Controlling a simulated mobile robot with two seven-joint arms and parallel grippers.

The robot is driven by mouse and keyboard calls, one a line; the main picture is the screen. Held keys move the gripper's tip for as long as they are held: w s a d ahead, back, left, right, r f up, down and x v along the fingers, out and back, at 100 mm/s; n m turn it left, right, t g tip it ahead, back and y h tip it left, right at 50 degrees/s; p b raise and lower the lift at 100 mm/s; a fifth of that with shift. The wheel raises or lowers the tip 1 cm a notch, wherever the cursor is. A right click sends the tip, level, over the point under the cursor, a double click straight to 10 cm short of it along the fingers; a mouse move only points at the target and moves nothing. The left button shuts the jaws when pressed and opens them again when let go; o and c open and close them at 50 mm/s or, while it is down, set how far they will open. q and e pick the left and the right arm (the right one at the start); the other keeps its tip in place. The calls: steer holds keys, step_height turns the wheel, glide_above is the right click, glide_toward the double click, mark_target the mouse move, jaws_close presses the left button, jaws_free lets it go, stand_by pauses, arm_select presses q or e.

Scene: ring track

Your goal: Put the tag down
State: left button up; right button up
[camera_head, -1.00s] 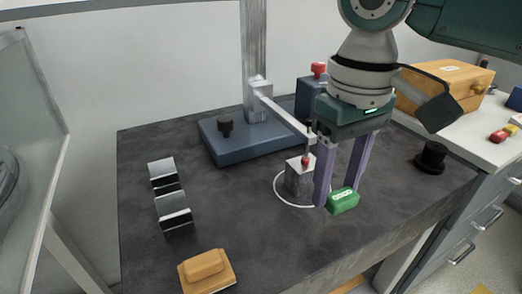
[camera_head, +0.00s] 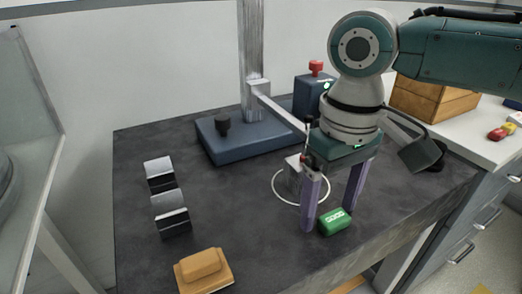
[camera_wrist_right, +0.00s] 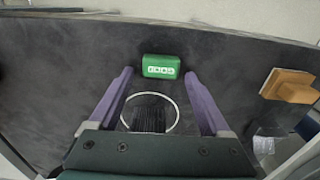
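The tag is a small green block with white lettering (camera_head: 335,222). It appears to lie on the dark stone table, just in front of the white ring (camera_head: 276,193). It also shows in the wrist view (camera_wrist_right: 161,67), centred just beyond the fingertips, with a gap on each side. My right gripper (camera_head: 330,222) points down with its purple fingers spread either side of the tag. In the wrist view the fingers (camera_wrist_right: 160,74) are apart and hold nothing. My left gripper is out of view.
Two dark blocks (camera_head: 171,222) stand left. A tan block (camera_head: 203,269) lies at front left. The table between them is clear.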

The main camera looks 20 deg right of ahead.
steer(key=shift+r, duration=0.4)
step_height(320, 180, up, 11)
steer(key=p, duration=0.3)
steer(key=s+a+f+n+t+y, duration=0.2)
steer(key=s+a+f+n, duration=0.1)
steer(key=s+a+f, duration=0.6)
steer(key=s+d+m+t+h, duration=0.1)
steer(key=s+d+m, duration=0.1)
steer(key=s+d, duration=0.4)
steer(key=shift+s+f+t+h, duration=0.15)
steer(key=shift+s+t+h, duration=0.2)
steer(key=shift+s, duration=0.8)
step_height(320, 180, up, 50)
steer(key=p, duration=4.9)
steer(key=shift+p, duration=0.3)
